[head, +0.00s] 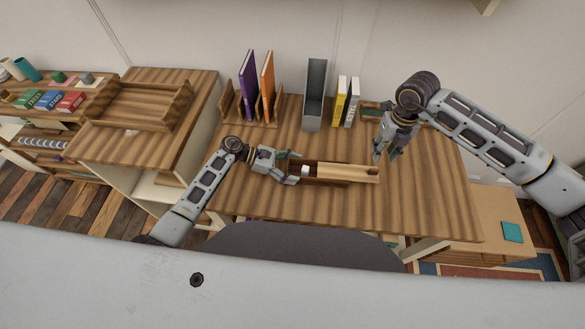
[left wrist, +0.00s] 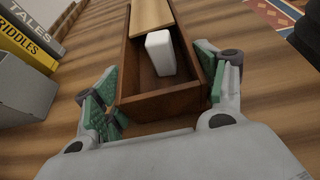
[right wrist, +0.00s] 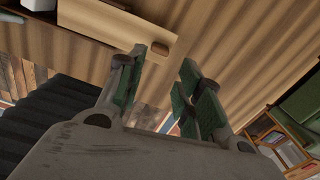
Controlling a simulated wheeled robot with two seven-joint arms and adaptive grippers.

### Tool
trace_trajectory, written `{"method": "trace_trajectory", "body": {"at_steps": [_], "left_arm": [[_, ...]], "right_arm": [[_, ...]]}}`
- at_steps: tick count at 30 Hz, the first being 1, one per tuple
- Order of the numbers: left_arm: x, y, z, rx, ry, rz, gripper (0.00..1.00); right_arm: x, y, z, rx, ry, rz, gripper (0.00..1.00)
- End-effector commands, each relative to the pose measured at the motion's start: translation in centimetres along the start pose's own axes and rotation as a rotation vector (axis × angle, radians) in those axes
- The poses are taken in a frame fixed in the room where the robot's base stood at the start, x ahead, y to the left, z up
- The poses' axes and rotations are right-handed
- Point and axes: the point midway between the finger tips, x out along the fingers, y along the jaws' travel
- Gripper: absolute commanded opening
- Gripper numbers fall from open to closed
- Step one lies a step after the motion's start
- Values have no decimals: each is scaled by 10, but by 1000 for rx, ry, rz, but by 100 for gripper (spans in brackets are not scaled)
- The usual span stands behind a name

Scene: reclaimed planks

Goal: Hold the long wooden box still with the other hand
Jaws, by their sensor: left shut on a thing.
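The long wooden box (head: 318,183) lies on the table, its dark body partly covered by a lighter lid (head: 347,173). The lid is slid toward the right, leaving the left end open with a white block (head: 305,170) inside. In the left wrist view, the box (left wrist: 165,104) sits between the green-padded fingers of my left gripper (left wrist: 158,92), which is shut on its open end. My right gripper (head: 384,156) is open and empty by the lid's right end. In the right wrist view, the lid (right wrist: 112,30) with its dark notch lies just beyond the fingers (right wrist: 162,85).
Behind the box stand a rack with purple (head: 249,85) and orange books (head: 267,86), a grey file holder (head: 314,95) and yellow (head: 340,100) and white books (head: 353,102). The table front (head: 320,205) is clear. A wooden tray (head: 140,105) sits on the left cabinet.

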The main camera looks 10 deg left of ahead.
Motion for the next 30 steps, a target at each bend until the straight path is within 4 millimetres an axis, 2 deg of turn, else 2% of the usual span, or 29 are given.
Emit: {"method": "trace_trajectory", "body": {"at_steps": [12, 21, 30], "left_arm": [[0, 0, 0, 0, 1, 0, 41], [0, 0, 0, 0, 1, 0, 41], [0, 0, 0, 0, 1, 0, 41]], "right_arm": [[0, 0, 0, 0, 0, 0, 36], [0, 0, 0, 0, 0, 0, 0], [2, -4, -1, -48, 6, 15, 0]]}}
